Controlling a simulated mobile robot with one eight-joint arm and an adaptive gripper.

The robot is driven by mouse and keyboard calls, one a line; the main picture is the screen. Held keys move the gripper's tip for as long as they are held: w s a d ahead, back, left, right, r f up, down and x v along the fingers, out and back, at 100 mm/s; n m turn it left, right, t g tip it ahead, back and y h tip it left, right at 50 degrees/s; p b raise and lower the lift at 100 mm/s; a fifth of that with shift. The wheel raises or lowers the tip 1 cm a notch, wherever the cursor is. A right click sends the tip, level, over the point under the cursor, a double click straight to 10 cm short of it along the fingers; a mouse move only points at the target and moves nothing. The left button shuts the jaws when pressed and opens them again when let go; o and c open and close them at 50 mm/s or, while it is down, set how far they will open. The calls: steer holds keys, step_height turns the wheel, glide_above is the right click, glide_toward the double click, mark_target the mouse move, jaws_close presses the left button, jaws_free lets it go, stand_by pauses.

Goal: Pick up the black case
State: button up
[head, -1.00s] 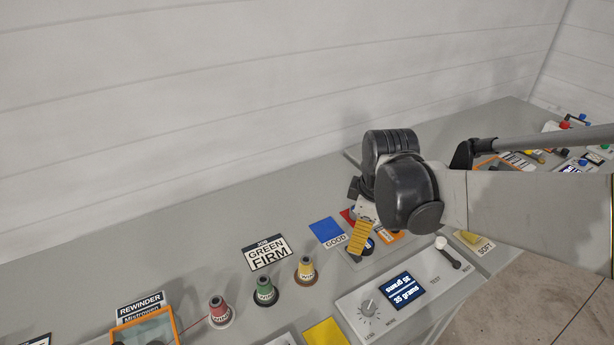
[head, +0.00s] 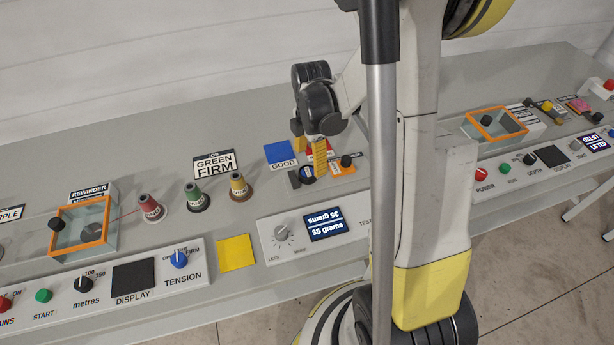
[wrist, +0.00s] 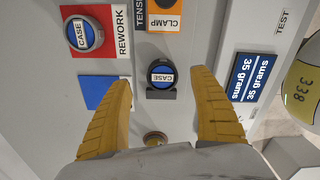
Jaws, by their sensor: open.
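My gripper (wrist: 161,84) is open, with its two yellow fingers apart and nothing held; it also shows in the head view (head: 309,153), pointing down at the bench. A round black case (wrist: 162,76) with a blue top and a white CASE label lies between the fingertips in the wrist view, beside a small dark block (wrist: 161,95). I cannot tell whether a finger touches it. In the head view the case (head: 307,174) is partly hidden by a finger.
The blue GOOD pad (head: 281,153) is just left of my gripper. Red, green and yellow cones (head: 195,197) stand further left. The control panel with the 35 grams display (head: 326,224) is in front. The bench behind is clear.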

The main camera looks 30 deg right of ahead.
mark_target(310, 171)
steer(key=f+b, duration=0.1)
steer(key=f, duration=0.1)
steer(key=f+b, duration=0.2)
steer(key=f, duration=0.1)
steer(key=shift+s+a+f, duration=0.1)
steer(key=shift+a+f, duration=0.1)
steer(key=shift+f, duration=0.15)
steer(key=shift+r, duration=0.1)
steer(key=c, duration=1.3)
